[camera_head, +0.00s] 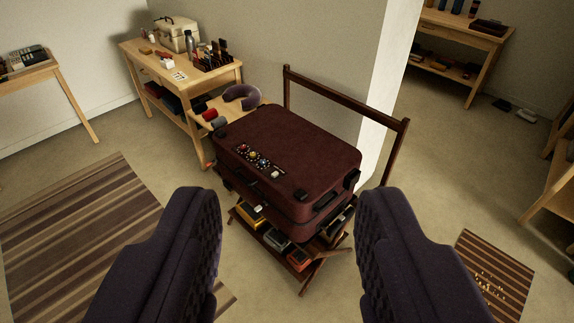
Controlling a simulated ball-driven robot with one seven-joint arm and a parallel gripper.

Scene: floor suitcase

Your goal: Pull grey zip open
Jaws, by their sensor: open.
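A dark red suitcase (297,152) lies flat on a low wooden rack, in the middle of the view. Its lid is down, with several small stickers or badges on top. A small pale tag-like piece (257,208) shows on its near side at the seam; I cannot tell whether it is the grey zip. My gripper (288,218) is open and empty, its two dark fingers spread wide in the foreground. The suitcase shows beyond and between the fingers, apart from them.
The wooden rack (316,269) has a tall back frame and several items on its lower shelf. A wooden workbench (222,78) stands behind left, near a white pillar (386,90). A striped rug (75,222) lies left.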

